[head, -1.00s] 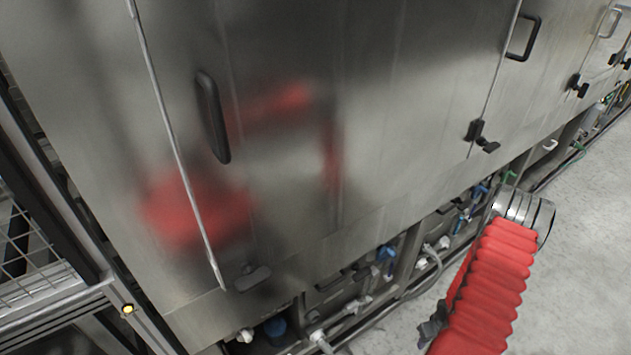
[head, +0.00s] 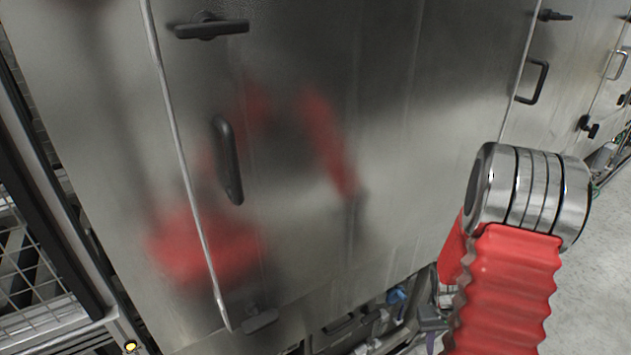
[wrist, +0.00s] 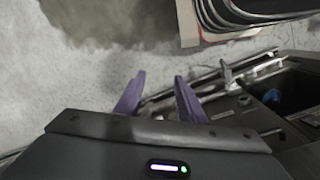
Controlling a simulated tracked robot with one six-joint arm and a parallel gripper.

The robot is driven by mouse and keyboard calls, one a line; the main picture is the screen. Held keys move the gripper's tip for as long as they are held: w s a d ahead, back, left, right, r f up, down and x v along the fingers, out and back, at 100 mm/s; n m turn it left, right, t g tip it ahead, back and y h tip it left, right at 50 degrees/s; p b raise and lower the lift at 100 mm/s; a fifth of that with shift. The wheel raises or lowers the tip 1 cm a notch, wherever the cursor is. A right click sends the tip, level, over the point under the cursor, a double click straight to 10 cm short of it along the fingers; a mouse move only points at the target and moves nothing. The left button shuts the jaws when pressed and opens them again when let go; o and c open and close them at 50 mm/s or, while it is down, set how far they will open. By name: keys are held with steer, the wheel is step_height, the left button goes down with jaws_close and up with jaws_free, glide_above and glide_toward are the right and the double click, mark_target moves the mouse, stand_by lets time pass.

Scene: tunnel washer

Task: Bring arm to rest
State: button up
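My arm, in a red ribbed sleeve with a banded metal joint, rises at the lower right of the head view in front of the steel cabinet (head: 400,130). In the wrist view, my gripper (wrist: 157,96) shows two purple fingers set apart with nothing between them. They point away from the camera above the grey floor (wrist: 75,70). The gripper is open and empty.
The cabinet door has a vertical black handle (head: 228,160) and a latch (head: 212,28). A mesh guard (head: 38,280) stands at the left. Pipes and valves (head: 397,297) run under the cabinet. Free floor (head: 600,290) shows at the right.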

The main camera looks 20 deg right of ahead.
steer(key=s+a+r+n+t, duration=0.1)
steer(key=a+r+n+t, duration=0.1)
steer(key=a+r, duration=1.3)
steer(key=s+a+r+n+t+y, duration=0.1)
steer(key=a+r+t, duration=0.4)
steer(key=a+r, duration=1)
step_height(320, 180, up, 5)
steer(key=shift+s+a+f+n, duration=0.2)
steer(key=shift+s+a+n, duration=0.1)
steer(key=shift+s+n, duration=0.15)
